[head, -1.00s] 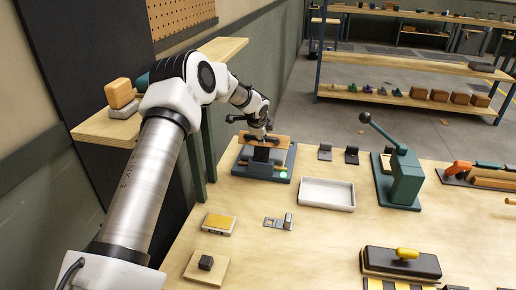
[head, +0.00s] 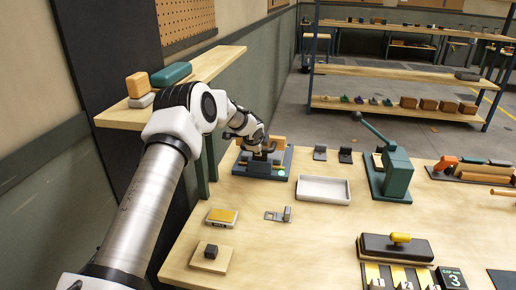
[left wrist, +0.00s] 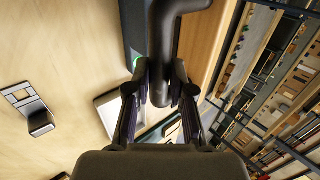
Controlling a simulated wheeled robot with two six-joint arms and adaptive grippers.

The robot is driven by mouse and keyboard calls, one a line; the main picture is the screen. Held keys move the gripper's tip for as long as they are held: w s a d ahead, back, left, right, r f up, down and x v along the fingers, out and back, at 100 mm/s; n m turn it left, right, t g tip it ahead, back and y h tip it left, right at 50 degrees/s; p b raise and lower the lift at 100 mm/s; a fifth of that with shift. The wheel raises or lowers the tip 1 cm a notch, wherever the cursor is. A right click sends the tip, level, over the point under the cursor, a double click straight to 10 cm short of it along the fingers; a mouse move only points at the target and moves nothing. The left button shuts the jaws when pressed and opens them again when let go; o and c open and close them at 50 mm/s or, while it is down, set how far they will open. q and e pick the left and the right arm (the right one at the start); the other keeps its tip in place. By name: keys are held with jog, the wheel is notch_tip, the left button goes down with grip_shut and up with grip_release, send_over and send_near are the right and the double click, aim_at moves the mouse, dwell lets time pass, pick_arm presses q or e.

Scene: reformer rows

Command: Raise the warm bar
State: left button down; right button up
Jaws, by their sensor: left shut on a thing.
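A small machine with a dark blue-grey base (head: 248,172) stands at the back left of the bench. It has an upright wooden board (head: 279,143) at the back and a green light (head: 281,172) at its front right corner. My left gripper (head: 261,149) is at this machine, in front of the board, and hides part of it. In the left wrist view my left gripper (left wrist: 160,98) is shut on a thick black bent bar (left wrist: 161,55). The wooden board (left wrist: 206,42) is right beside the bar there. Which part is the warm bar, I cannot tell for certain. My right gripper is not in view.
A white tray (head: 323,197) lies right of the machine, with a green lever press (head: 395,172) farther right. A metal bracket (head: 279,214), a yellow-topped block (head: 222,216) and a wooden square (head: 211,258) lie nearer.

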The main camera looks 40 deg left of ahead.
pick_arm(q)
jog(key=shift+s+f, duration=0.15)
jog(key=shift+f, duration=0.15)
jog(key=c, duration=1)
grip_release()
jog(key=shift+r, duration=0.1)
jog(key=v, duration=1.1)
jog(key=shift+s+d+r, duration=0.15)
jog(key=shift+s+r, duration=0.05)
jog(key=shift+r, duration=0.1)
